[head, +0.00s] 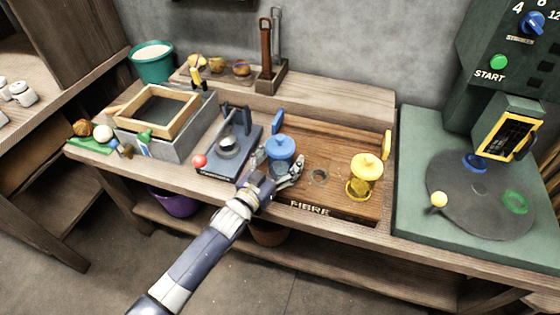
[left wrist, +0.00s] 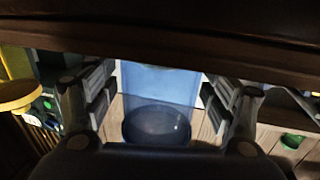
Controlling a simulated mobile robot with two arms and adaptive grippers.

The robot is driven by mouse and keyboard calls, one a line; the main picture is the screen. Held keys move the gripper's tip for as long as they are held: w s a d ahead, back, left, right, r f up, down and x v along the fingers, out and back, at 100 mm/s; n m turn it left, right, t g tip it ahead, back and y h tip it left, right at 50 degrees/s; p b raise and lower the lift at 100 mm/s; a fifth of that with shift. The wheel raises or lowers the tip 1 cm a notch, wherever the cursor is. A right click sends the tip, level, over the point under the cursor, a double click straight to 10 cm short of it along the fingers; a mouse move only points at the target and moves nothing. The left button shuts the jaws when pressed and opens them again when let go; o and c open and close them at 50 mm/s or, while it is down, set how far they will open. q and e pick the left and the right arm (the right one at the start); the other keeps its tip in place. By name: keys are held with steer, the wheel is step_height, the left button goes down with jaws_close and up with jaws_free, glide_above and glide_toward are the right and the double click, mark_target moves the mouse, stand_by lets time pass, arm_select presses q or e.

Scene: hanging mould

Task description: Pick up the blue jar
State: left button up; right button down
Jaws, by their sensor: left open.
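The blue jar (head: 280,148) stands upright at the left end of the wooden tray marked FIBRE (head: 335,140). It has a blue lid with a knob on top. My left gripper (head: 278,164) is open, with one finger on each side of the jar. In the left wrist view the clear blue jar (left wrist: 160,90) stands between the two open fingers, with a gap visible beside it. I cannot tell whether either finger touches it. The jar's lower front is partly hidden by my gripper in the head view. My right gripper is not in view.
A yellow jar (head: 363,176) stands on the tray's right side, with a round hole (head: 320,177) between the jars. A press with a red knob (head: 200,161) is close on the left. A green machine with a grey disc (head: 470,205) is at the right.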

mark_target(281, 151)
arm_select(q)
steer(key=c, duration=1.4)
steer(key=shift+r, duration=0.1)
steer(key=shift+c, duration=0.2)
steer(key=shift+r, duration=0.85)
steer(key=shift+s+r, duration=0.3)
steer(key=shift+r, duration=0.65)
steer(key=s+r, duration=0.1)
steer(key=s, duration=1.4)
steer(key=s+a+r+p, duration=0.2)
steer(key=s+r+p, duration=0.4)
steer(key=r+p, duration=0.2)
steer(key=shift+r+p, duration=0.2)
steer(key=shift+p, duration=0.5)
